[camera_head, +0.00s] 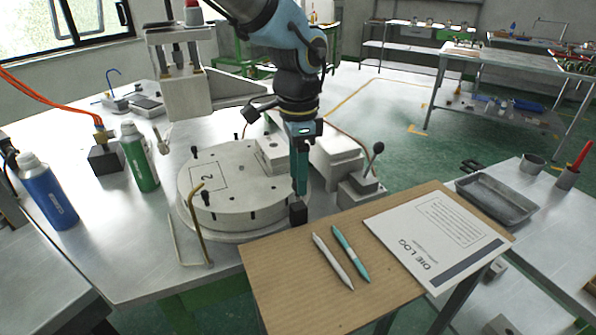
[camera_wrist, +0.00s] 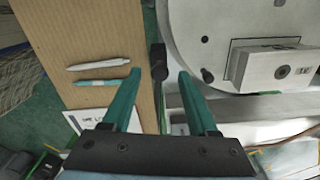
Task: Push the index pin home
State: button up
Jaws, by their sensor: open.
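A round pale turntable (camera_head: 235,185), marked with a "2", sits on the metal bench; its edge fills the top right of the wrist view (camera_wrist: 230,20). A small black block (camera_head: 298,213), seemingly the index pin's knob, stands beside the turntable's near right edge. It also shows in the wrist view (camera_wrist: 158,58), between and just beyond the finger ends. My gripper (camera_head: 300,190) points down above the block. In the wrist view my gripper (camera_wrist: 159,74) has its two green fingers wide apart with nothing held. Whether a finger touches the block cannot be told.
A wooden board (camera_head: 290,270) with two pens and a log sheet (camera_head: 435,240) lies close to the right. A ball-topped lever (camera_head: 376,150) stands behind it. A bent brass rod (camera_head: 203,220) is at the turntable's front. Green (camera_head: 139,155) and blue (camera_head: 47,190) bottles stand left.

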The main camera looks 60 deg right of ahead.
jog(key=shift+f, duration=0.5)
grip_shut()
dwell(1.1)
